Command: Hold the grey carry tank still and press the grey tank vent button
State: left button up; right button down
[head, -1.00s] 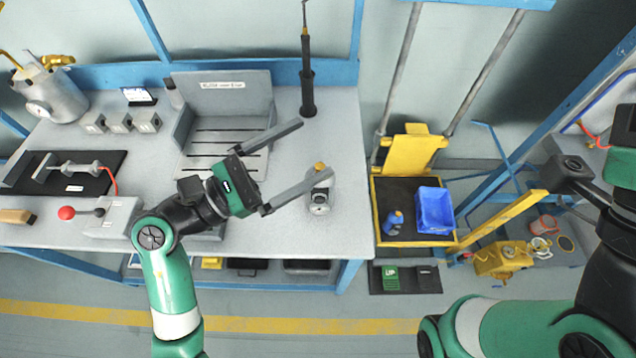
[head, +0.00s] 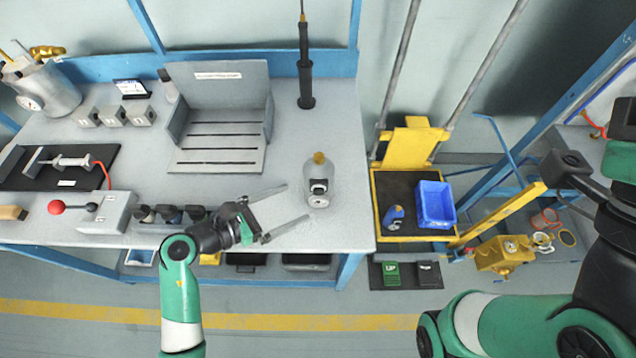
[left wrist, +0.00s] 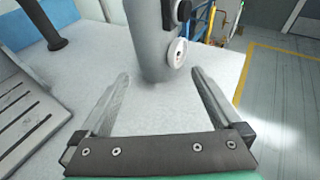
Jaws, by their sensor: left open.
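The small grey tank (head: 320,187) stands upright on the bench near its right front. It has a yellow top (head: 319,158), a dark fitting and a pale round disc (head: 318,201) low on its front. I cannot tell which part is the vent button. My left gripper (head: 297,202) is open and empty, just left of the tank, its fingers pointing at it. In the left wrist view the tank (left wrist: 148,40) stands beyond and between the open fingertips (left wrist: 160,73), apparently not touched; its top is cut off. My right arm shows at the right edge, its gripper out of view.
A slotted grey fixture (head: 218,140) and a black post (head: 306,75) stand behind the gripper. A control box with a red knob (head: 56,207) is at left. A larger tank (head: 48,90) stands back left. A yellow cart with a blue bin (head: 436,205) is right of the bench.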

aim_at(308, 196)
pick_arm(q)
jog(key=b+x, duration=0.3)
jog(key=x, duration=0.3)
jog(key=shift+w+d+f, duration=0.15)
jog(key=shift+d+f, duration=0.15)
jog(key=shift+w+d+b, duration=0.3)
jog(key=shift+d+b, duration=0.05)
jog(key=shift+d, duration=0.05)
jog(key=c, duration=0.5)
jog(key=shift+r, duration=0.1)
dwell(1.1)
